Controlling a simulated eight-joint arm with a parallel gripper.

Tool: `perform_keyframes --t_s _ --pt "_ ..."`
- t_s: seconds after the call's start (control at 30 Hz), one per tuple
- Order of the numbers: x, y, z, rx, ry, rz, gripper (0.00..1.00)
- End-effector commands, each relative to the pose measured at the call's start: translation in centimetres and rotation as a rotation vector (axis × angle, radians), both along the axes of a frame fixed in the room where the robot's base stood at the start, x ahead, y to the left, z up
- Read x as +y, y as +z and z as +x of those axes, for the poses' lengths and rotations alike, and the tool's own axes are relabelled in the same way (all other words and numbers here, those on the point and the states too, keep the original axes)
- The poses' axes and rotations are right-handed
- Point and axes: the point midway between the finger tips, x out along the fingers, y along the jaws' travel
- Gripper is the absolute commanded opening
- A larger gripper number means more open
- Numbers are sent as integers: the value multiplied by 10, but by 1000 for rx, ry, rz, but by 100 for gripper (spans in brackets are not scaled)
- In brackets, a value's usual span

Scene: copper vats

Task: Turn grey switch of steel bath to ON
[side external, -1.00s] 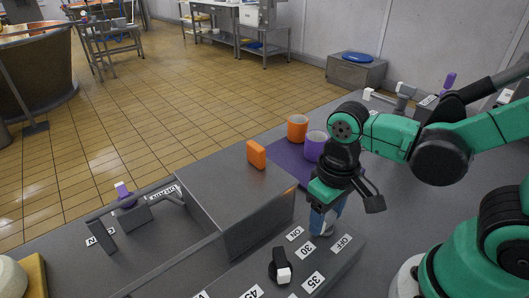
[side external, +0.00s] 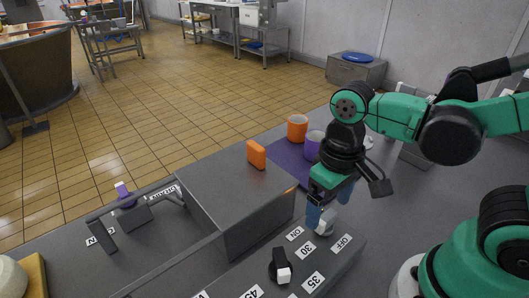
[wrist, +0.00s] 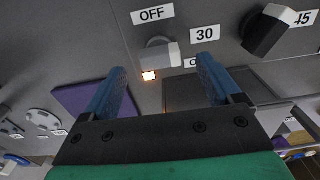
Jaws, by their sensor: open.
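The steel bath (side external: 228,183) is a closed grey metal box in the middle of the bench, with a sloping control panel (side external: 345,262) in front of it. Its grey switch (side external: 326,227) with a pale end sits between the ON label (side external: 295,233) and the OFF label (side external: 343,243). My gripper (side external: 330,205) is open over the switch, fingers on either side; contact cannot be told.
A black knob with a white tip (side external: 281,266) stands on the panel close to the gripper. An orange block (side external: 256,154) lies on the bath.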

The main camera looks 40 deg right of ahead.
Motion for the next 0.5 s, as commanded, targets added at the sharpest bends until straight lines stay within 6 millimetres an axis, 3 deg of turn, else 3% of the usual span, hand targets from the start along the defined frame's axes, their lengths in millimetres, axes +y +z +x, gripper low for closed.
perform_keyframes --t_s 0.2,0.5 --pt "0 21 0 0 -1 0 84" --pt "0 30 0 0 -1 0 84"
